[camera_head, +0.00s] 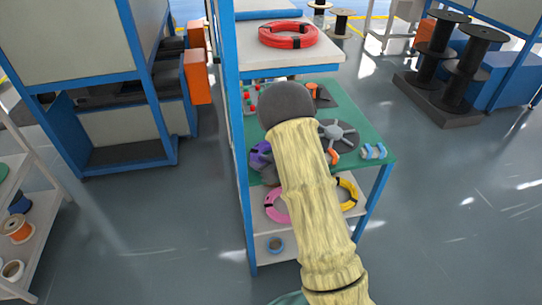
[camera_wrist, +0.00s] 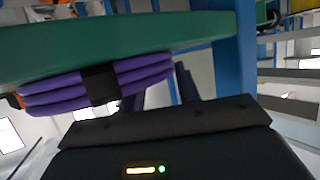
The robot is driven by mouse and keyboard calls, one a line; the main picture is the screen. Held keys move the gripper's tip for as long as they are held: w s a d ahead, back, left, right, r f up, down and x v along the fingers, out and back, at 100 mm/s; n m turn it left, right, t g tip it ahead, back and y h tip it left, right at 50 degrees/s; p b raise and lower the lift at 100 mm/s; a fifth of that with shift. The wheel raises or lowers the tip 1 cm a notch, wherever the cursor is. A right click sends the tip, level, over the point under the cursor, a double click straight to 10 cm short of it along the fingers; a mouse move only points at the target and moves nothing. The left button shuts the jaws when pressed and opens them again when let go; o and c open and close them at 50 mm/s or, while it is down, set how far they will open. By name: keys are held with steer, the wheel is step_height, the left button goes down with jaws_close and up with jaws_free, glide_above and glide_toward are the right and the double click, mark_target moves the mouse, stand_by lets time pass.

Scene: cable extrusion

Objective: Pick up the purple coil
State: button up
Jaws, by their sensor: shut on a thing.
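The purple coil (camera_wrist: 60,97), a bundle of loops with a black band, shows in the wrist view against the green surface (camera_wrist: 120,40). My gripper (camera_wrist: 163,82) has its dark fingers at the right end of the coil and is shut on it; the exact contact is partly hidden. In the head view the purple coil (camera_head: 259,155) is at the left edge of the green-topped shelf (camera_head: 378,140), partly covered by my gripper (camera_head: 268,172) and arm. I cannot tell whether the coil is lifted off the green top.
A grey spoked reel (camera_head: 338,134) and a small blue-and-white spool (camera_head: 373,151) share the green top. Pink (camera_head: 275,207) and yellow (camera_head: 349,193) coils lie on the shelf below. A blue post (camera_head: 238,150) stands close left of my gripper. A red coil (camera_head: 288,35) lies behind.

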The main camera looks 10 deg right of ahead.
steer(key=shift+f, duration=0.15)
step_height(320, 180, up, 10)
steer(key=p, duration=0.1)
stand_by(0.4)
stand_by(0.5)
